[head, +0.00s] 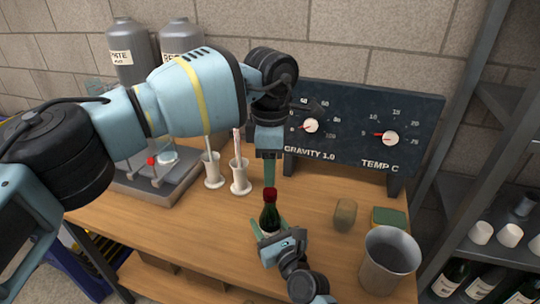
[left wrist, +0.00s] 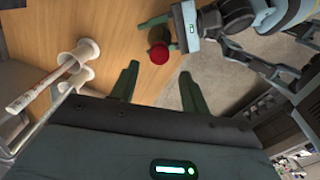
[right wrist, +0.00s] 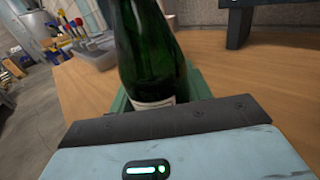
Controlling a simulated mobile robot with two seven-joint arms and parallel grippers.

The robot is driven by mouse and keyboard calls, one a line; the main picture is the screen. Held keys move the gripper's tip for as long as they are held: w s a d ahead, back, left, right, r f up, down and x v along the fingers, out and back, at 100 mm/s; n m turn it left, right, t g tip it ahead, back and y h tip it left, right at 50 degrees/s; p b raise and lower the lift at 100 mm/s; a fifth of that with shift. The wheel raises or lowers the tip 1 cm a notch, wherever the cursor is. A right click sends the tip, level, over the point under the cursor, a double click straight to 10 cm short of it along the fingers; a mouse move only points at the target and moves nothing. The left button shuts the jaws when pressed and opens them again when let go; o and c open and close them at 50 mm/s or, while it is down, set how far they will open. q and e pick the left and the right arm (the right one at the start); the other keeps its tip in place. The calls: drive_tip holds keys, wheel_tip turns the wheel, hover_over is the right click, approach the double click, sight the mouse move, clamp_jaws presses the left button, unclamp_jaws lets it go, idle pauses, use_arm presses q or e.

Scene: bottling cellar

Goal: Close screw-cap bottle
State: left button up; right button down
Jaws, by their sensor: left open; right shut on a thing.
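A dark green bottle (head: 269,217) stands upright near the front edge of the wooden bench, with a red cap (head: 270,193) at its top. My right gripper (head: 266,232) is shut on the bottle's lower body; the bottle (right wrist: 150,50) fills the space between its fingers in the right wrist view, where its top is out of frame. My left gripper (head: 270,176) is open and empty, pointing down just above the cap. In the left wrist view the cap (left wrist: 158,54) lies just beyond the two spread fingertips. How tightly the cap sits cannot be told.
A gauge board (head: 360,128) stands behind. A metal pot (head: 388,262), a cork-coloured piece (head: 345,214) and a green-yellow sponge (head: 389,218) are to the right. White cylinders (head: 240,177) and a grey tray (head: 160,187) are to the left. A shelf rack holds bottles at far right.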

use_arm(q)
drive_tip(key=n, duration=0.5)
drive_tip(key=shift+r, duration=0.15)
drive_tip(key=n, duration=0.3)
drive_tip(key=shift+r, duration=0.1)
drive_tip(key=n, duration=0.8)
drive_tip(key=shift+r, duration=0.2)
drive_tip(key=n, duration=0.3)
drive_tip(key=shift+r, duration=0.1)
drive_tip(key=n, duration=0.5)
drive_tip(key=shift+r, duration=0.15)
drive_tip(key=n, duration=0.4)
drive_tip(key=shift+r+n, duration=0.15)
drive_tip(key=shift+n, duration=0.25)
drive_tip(key=n, duration=0.4)
drive_tip(key=shift+r, duration=0.1)
